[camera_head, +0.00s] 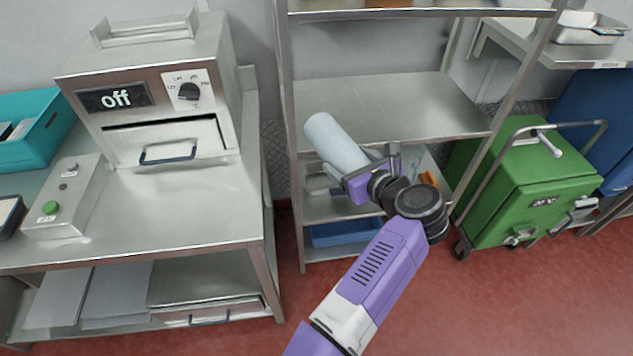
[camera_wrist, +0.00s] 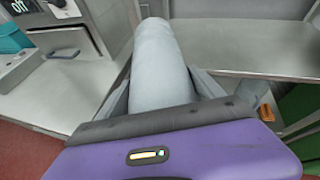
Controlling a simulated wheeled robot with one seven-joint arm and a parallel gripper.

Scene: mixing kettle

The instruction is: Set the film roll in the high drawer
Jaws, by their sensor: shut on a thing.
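The film roll (camera_head: 333,142) is a pale grey-blue cylinder. My gripper (camera_head: 372,172) is shut on it near its lower end and holds it tilted, in front of the metal shelf rack. The roll also shows in the wrist view (camera_wrist: 161,65), pointing away between the two fingers. A drawer front with a dark handle (camera_head: 168,153) sits under the "off" panel of the steel machine at the left and looks shut. Another low drawer with handles (camera_head: 212,315) lies under the left table.
The steel shelf rack (camera_head: 390,105) stands behind the roll, its middle shelf bare. The left table (camera_head: 175,215) holds a button box (camera_head: 68,197) and a teal crate (camera_head: 30,130). A green wheeled bin (camera_head: 530,185) stands at the right. The red floor (camera_head: 480,300) is clear in front.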

